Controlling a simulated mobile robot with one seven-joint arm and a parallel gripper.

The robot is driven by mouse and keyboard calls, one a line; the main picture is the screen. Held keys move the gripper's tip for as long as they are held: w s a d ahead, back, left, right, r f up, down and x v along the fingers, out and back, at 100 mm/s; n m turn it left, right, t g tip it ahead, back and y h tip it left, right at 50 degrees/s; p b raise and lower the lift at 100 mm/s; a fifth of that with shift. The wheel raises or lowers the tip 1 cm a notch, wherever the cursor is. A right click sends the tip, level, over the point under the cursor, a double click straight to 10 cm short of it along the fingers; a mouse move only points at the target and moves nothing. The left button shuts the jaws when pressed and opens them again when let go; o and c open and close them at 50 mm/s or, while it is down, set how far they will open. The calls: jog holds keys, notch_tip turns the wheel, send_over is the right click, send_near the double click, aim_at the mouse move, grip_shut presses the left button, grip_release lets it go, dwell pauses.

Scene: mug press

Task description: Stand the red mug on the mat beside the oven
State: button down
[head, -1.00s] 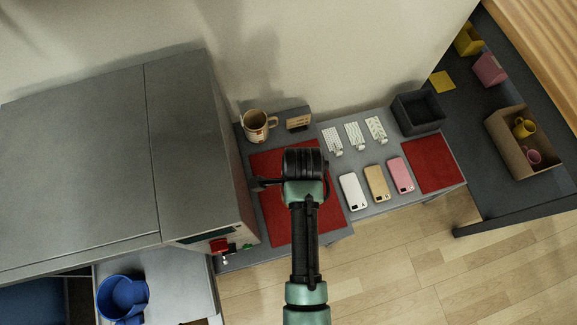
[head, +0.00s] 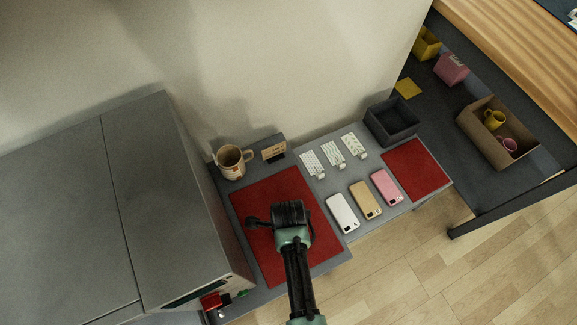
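The large red mat (head: 262,193) lies on the grey table, right beside the big grey oven (head: 165,190). My gripper (head: 256,222) is over this mat in the head view, seen from above, with a dark part pointing left toward the oven. Its fingers are too small and dark to tell open from shut, and I see no mug in it. I see no plainly red mug. A beige mug with a small red mark (head: 232,163) stands upright behind the mat, near the oven's back corner.
Red and green parts (head: 213,301) stick out at the oven's front. A small sign (head: 274,149), several phones (head: 366,199), patterned cards (head: 335,150), a dark tray (head: 392,122) and a smaller red mat (head: 416,169) lie rightward. A cardboard box (head: 485,140) holds yellow and pink mugs.

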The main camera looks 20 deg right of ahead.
jog(key=shift+f, duration=0.3)
jog(key=shift+f, duration=0.15)
jog(key=c, duration=1)
grip_release()
notch_tip(320, 180, up, 12)
jog(key=p, duration=0.3)
jog(key=shift+p, duration=0.35)
jog(key=shift+s, duration=0.1)
